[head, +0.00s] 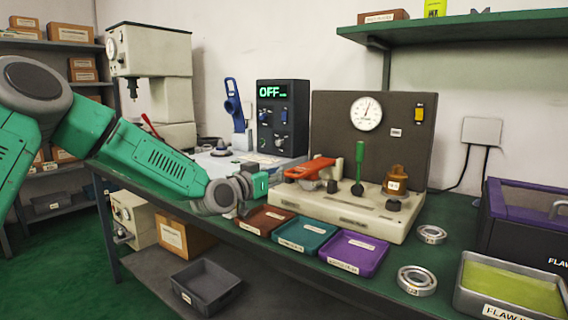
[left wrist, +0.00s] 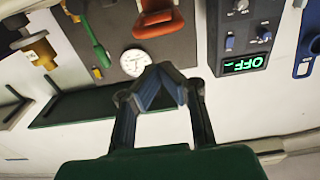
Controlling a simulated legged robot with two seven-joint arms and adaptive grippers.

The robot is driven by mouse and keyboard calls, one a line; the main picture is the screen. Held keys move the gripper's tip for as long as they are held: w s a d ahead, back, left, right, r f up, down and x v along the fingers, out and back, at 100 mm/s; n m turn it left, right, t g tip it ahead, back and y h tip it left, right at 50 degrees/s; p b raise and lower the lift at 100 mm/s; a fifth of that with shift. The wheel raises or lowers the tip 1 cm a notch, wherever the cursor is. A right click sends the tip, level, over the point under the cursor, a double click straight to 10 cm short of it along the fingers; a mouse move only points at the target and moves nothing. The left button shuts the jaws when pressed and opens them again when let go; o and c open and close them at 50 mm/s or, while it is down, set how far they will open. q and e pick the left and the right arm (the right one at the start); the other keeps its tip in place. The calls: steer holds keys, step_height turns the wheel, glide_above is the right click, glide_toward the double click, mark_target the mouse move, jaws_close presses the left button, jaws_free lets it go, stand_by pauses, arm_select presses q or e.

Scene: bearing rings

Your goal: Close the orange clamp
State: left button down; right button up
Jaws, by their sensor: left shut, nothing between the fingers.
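The orange clamp (head: 308,169) is on the left part of the cream test fixture (head: 345,212), its orange handle lying nearly level with a slight slant. I cannot tell if it is fully closed. It also shows upside down at the top of the left wrist view (left wrist: 160,20). My left gripper (head: 258,185) is just left of the clamp and appears apart from it. In the left wrist view its fingertips (left wrist: 165,85) meet with nothing between them. My right gripper is not in view.
A green-handled lever (head: 359,160) and a brass part (head: 396,179) stand right of the clamp. Brown, teal (head: 304,235) and purple (head: 353,253) trays lie in front. Bearing rings (head: 417,280) lie on the bench at right. A dark control box (head: 282,118) reads OFF.

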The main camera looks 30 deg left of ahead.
arm_select(q)
steer(key=s, duration=0.1)
steer(key=s+f, duration=0.1)
steer(key=s, duration=0.1)
steer(key=s+f, duration=0.1)
steer(key=shift+s+d+f+p, duration=0.15)
steer(key=shift+d+p, duration=0.05)
steer(key=shift+p, duration=0.15)
